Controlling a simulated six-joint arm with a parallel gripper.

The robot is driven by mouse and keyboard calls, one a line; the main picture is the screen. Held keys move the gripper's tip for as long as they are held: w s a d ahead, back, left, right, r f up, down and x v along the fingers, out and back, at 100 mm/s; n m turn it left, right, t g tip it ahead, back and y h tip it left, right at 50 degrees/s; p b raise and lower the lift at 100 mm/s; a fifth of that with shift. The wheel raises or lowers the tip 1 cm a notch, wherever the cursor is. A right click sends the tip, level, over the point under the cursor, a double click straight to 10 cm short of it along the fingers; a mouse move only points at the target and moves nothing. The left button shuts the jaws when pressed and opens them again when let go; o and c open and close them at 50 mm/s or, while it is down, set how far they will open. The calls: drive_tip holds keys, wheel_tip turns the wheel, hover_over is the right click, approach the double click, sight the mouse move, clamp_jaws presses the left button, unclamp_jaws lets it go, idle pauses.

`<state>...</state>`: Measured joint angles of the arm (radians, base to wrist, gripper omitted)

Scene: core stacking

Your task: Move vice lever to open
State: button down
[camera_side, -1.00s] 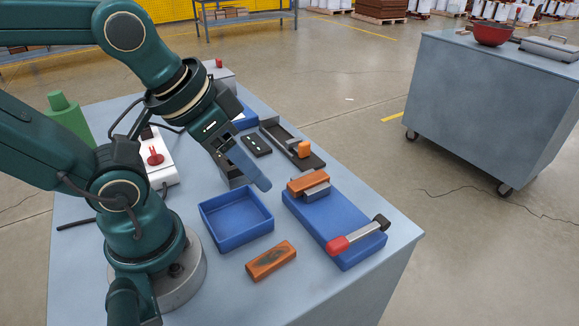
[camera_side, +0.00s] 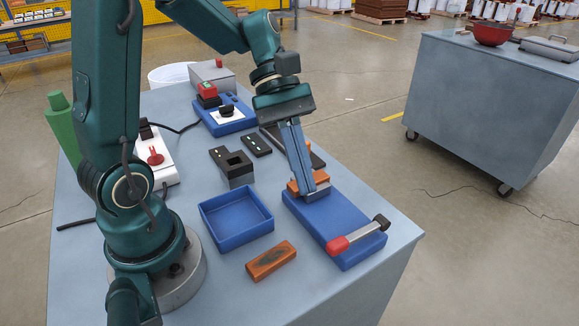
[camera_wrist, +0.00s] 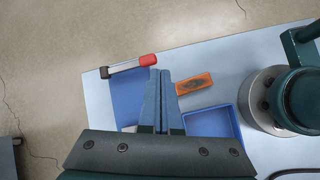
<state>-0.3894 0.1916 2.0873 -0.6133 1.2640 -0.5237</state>
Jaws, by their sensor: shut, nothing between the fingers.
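The vice is a blue block (camera_side: 332,221) near the right edge of the table, with a grey jaw (camera_side: 317,193) and an orange piece (camera_side: 294,187) at its far end. Its lever (camera_side: 358,238) has a red grip at the left end and a black knob at the right, lying across the near end. The lever also shows in the wrist view (camera_wrist: 128,66). My gripper (camera_side: 306,186) is shut and empty, pointing down over the far end of the vice, away from the lever. It partly hides the orange piece. I cannot tell whether it touches the jaw.
An empty blue tray (camera_side: 236,219) stands left of the vice. A wood-brown block (camera_side: 271,260) lies in front of it. Dark fixtures (camera_side: 234,166) and a box with a switch (camera_side: 224,114) stand behind. The table's near right corner is clear.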

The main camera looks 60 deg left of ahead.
sight(357, 236)
drive_tip(key=w+a+f+n+h, duration=0.2)
drive_tip(key=a+f+n+h, duration=0.1)
drive_tip(key=a+f+n, duration=0.15)
drive_tip(key=x, duration=1.1)
drive_tip(key=shift+a, duration=0.1)
drive_tip(key=shift+w, duration=0.1)
